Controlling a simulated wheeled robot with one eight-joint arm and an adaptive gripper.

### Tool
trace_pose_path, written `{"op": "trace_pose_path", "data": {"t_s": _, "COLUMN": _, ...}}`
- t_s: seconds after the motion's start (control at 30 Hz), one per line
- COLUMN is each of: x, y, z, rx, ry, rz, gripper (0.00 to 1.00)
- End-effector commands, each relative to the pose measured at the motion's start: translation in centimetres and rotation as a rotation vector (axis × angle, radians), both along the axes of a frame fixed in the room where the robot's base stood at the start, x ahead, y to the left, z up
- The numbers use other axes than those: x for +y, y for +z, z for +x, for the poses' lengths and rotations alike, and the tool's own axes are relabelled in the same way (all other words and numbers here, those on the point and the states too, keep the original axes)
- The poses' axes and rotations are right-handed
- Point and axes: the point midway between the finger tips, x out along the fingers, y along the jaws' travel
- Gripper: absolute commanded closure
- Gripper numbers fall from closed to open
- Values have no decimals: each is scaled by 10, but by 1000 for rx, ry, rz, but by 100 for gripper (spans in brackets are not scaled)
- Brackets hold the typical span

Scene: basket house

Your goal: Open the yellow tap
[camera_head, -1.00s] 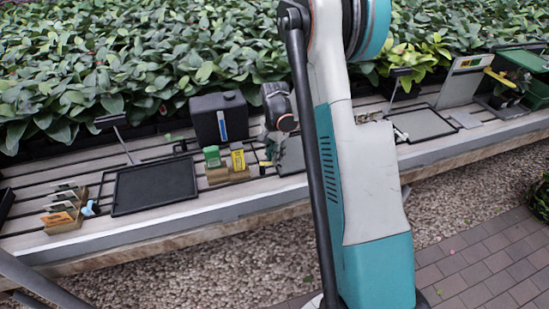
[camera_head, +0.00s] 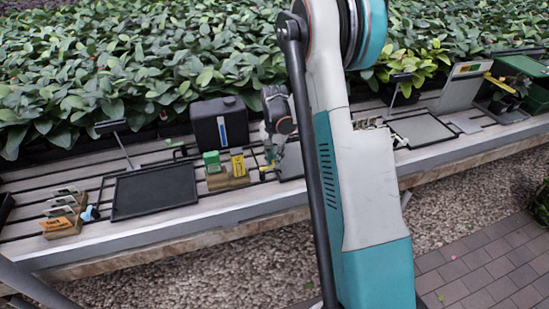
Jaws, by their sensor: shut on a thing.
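A small yellow piece (camera_head: 267,169), which appears to be the yellow tap, shows low on the bench just right of the wooden block. My gripper (camera_head: 271,154) is at this yellow piece, below my dark wrist. It looks shut on it, but the fingers are tiny and the contact is unclear. My own arm hides the area to the right. The tap's handle position cannot be made out.
A black canister (camera_head: 208,124) with a blue strip stands left of my wrist. A wooden block (camera_head: 228,180) holds green and yellow packs. A black tray (camera_head: 155,191) and a card holder (camera_head: 62,226) lie further left. Dense plants line the back.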

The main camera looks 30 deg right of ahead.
Motion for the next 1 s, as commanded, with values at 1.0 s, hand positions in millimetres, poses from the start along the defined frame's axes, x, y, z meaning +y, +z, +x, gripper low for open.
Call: {"op": "trace_pose_path", "data": {"t_s": 1.0, "x": 0, "y": 81, "z": 1, "rx": -2, "ry": -1, "rz": -1, "gripper": 62}}
